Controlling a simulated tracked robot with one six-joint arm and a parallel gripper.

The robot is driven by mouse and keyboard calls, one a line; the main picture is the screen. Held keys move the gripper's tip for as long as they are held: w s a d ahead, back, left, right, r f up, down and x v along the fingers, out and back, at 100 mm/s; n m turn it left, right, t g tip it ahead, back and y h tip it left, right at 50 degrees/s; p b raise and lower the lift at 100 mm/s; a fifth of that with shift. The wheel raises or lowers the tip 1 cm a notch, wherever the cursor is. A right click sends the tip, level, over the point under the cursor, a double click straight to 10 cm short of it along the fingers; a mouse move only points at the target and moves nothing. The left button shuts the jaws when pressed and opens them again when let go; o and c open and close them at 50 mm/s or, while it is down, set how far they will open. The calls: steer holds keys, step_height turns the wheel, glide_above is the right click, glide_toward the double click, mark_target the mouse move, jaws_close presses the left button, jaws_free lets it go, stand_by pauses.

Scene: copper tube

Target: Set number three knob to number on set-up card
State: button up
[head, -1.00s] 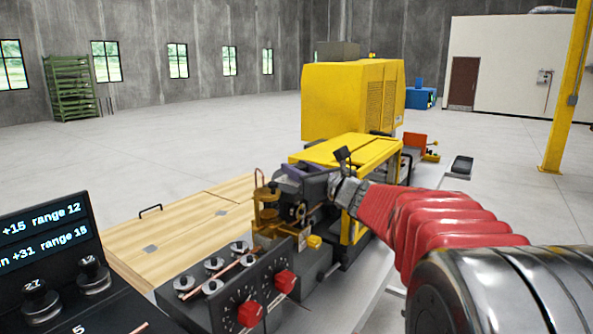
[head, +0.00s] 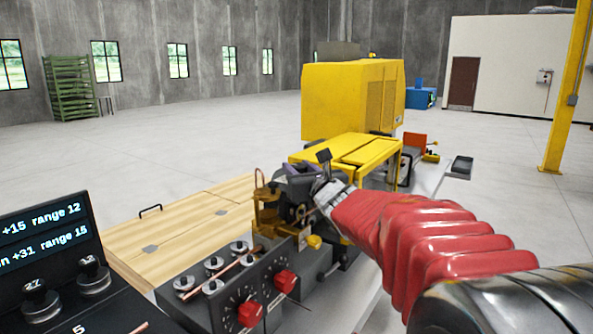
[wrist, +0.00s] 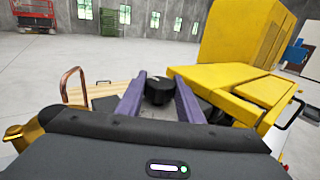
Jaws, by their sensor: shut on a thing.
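My gripper (head: 297,170) is over the machine behind the red-knob panel, its purple fingers partly hidden by my wrist in the head view. In the wrist view the two purple fingers (wrist: 158,97) stand on either side of a round black knob-like piece (wrist: 157,90) and are shut on it. Its number and pointer cannot be read. Two red knobs with dial marks, the near one (head: 250,313) and the far one (head: 285,281), sit on the dark front panel, clear of my gripper.
A dark console with a screen (head: 42,225) reading "+15 range 12" and "+31 range 15" stands at lower left, with black knobs (head: 41,302). A wooden bench top (head: 170,235) and yellow machine covers (head: 350,100) are close by.

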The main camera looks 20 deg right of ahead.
stand_by(0.3)
steer(key=o, duration=1.1)
steer(key=shift+c, duration=0.2)
steer(key=shift+s, duration=0.1)
steer(key=s, duration=1.3)
steer(key=shift+s+a, duration=0.25)
steer(key=shift+s, duration=0.1)
